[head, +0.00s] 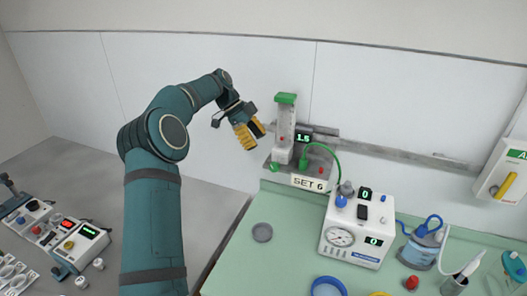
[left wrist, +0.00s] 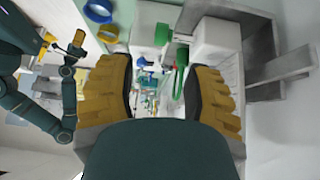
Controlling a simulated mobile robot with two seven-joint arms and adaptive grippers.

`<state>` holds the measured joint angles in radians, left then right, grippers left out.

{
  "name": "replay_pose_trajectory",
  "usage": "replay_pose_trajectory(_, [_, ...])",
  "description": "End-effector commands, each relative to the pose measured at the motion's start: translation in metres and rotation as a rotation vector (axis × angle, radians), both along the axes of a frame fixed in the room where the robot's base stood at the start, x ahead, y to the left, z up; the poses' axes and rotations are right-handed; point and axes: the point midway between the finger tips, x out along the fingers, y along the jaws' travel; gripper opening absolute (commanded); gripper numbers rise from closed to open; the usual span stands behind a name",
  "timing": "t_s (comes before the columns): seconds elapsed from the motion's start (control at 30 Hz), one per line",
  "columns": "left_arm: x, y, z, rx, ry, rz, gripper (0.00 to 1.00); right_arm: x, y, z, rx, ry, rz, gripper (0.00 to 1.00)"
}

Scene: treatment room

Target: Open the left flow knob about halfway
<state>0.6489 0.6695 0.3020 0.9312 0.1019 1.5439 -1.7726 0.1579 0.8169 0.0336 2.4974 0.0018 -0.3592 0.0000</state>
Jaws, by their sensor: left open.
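The flowmeter (head: 284,128) is a pale upright tube with a green cap, mounted at the wall. A green knob (head: 275,167) sits low on its left; a green knob also shows between my fingers in the left wrist view (left wrist: 162,34). The display (head: 304,138) reads 1.5 and the label (head: 308,183) reads SET 6. My left gripper (head: 250,134) is open and empty, left of the tube and above the knob, apart from both. In the left wrist view, another teal arm, apparently mine, ends in a gripper (left wrist: 72,52) whose jaw state is unclear.
A red knob (head: 321,170) is at the right of the bracket. A wall rail (head: 400,155) extends right.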

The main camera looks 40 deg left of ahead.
Motion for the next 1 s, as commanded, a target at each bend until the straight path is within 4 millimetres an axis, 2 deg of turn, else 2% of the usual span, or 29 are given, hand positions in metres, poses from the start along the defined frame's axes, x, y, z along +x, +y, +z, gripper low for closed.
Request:
replay_pose_trajectory(0.2, [-0.002, 0.008, 0.010, 0.000, 0.001, 0.000, 0.50, 0.000, 0.000, 0.000, 0.000, 0.000, 0.000, 0.47])
replay_pose_trajectory(0.53, [-0.002, 0.007, 0.010, 0.000, 0.008, 0.006, 0.50, 0.000, 0.000, 0.000, 0.000, 0.000, 0.000, 0.47])
replay_pose_trajectory(0.63, [0.000, 0.003, 0.009, 0.003, 0.052, 0.056, 0.50, 0.000, 0.000, 0.001, 0.000, 0.000, 0.000, 0.47])
replay_pose_trajectory(0.77, [0.005, -0.008, 0.005, 0.019, 0.187, 0.221, 0.50, 0.000, 0.000, 0.002, 0.000, 0.001, 0.000, 0.47])
replay_pose_trajectory(1.0, [0.013, -0.029, -0.002, 0.070, 0.489, 0.677, 0.50, 0.000, 0.000, 0.005, 0.000, 0.001, 0.001, 0.47])
